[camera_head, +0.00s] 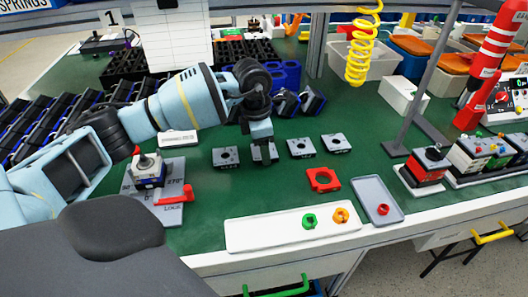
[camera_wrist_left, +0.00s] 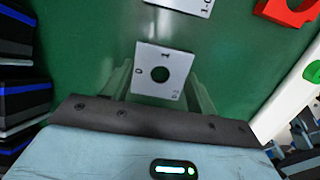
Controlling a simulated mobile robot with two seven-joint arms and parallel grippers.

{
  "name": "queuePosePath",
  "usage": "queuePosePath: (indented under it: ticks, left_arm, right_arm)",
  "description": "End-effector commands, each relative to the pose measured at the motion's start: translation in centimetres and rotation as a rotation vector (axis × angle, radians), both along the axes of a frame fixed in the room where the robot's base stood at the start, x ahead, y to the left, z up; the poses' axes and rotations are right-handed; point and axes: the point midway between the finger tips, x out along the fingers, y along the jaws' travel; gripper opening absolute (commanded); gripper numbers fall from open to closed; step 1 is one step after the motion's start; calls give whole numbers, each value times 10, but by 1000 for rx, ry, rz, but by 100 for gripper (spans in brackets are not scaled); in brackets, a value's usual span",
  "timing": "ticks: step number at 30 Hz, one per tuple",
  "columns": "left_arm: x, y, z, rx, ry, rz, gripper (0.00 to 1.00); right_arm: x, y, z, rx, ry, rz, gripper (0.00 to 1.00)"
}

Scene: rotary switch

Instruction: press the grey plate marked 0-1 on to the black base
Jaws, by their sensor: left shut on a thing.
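My left gripper (camera_head: 263,146) points down over the green bench and is shut on a small grey square plate (camera_head: 264,155). In the left wrist view the plate (camera_wrist_left: 163,72) lies between the fingers (camera_wrist_left: 160,95), with a round centre hole and the marks 0 and 1. I cannot tell whether it still touches the bench. A switch unit (camera_head: 149,170) with a dark and white body and a grey top stands in a grey fixture (camera_head: 170,212) at the left. I cannot tell for sure which part is the black base. My right gripper is not in view.
Similar grey plates lie beside the held one, one to the left (camera_head: 225,157) and two to the right (camera_head: 300,147). A red square frame (camera_head: 323,180), a white tray (camera_head: 250,237) with green and orange rings, and a grey tray (camera_head: 368,187) are nearer.

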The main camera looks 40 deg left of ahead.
Motion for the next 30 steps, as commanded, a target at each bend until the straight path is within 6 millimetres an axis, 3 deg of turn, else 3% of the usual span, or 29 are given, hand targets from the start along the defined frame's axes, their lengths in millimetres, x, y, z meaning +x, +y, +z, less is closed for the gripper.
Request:
queuePosePath:
  ticks: [8, 17, 30]
  left_arm:
    - [0, 0, 4, 0, -1, 0, 35]
    - [0, -1, 39, 0, -4, -2, 35]
    - [-81, -49, 43, 1, 0, -5, 35]
  right_arm:
    - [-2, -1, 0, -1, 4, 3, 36]
    - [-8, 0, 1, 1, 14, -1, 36]
    - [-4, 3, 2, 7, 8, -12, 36]
